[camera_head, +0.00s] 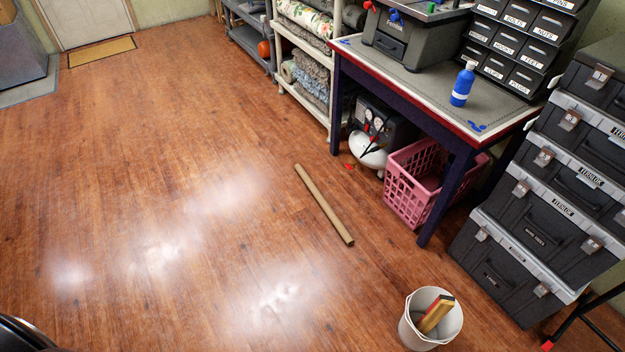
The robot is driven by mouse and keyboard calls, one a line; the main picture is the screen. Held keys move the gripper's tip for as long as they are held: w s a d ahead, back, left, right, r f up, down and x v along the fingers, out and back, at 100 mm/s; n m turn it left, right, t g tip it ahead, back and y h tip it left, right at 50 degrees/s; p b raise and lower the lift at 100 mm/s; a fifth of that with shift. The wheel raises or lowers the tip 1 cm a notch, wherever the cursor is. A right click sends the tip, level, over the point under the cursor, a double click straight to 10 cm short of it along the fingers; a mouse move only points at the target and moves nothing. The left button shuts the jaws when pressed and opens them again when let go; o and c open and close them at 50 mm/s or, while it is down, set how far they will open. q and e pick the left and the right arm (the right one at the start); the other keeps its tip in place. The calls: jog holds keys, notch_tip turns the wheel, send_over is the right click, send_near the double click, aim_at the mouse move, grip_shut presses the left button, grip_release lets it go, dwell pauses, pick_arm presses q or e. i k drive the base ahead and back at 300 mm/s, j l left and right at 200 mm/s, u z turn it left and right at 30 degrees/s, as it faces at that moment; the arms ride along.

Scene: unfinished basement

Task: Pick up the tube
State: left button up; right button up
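A long, thin brown tube (323,204) lies on the wooden floor near the middle of the head view. It runs from upper left to lower right, and its near end faces the bucket. Neither of my grippers shows in this view. Nothing covers the tube.
A workbench (437,78) with a blue bottle (462,84) stands at the right, with a pink crate (411,190) and a compressor (374,140) under it. Stacked toolboxes (541,205) and a white bucket (410,332) with a brush stand lower right. The floor (170,190) left of the tube is clear.

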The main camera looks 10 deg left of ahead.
aim_at(333, 217)
jog(key=u, duration=0.4)
jog(key=z, duration=1.35)
jog(key=u, duration=1.35)
jog(key=z, duration=1.2)
jog(key=i+j+z, duration=0.15)
jog(key=j+z, duration=1.15)
jog(key=j, duration=0.15)
jog(key=j+z, duration=0.4)
jog(key=k+j+z, duration=0.2)
jog(key=j+z, duration=0.25)
jog(key=j, duration=0.1)
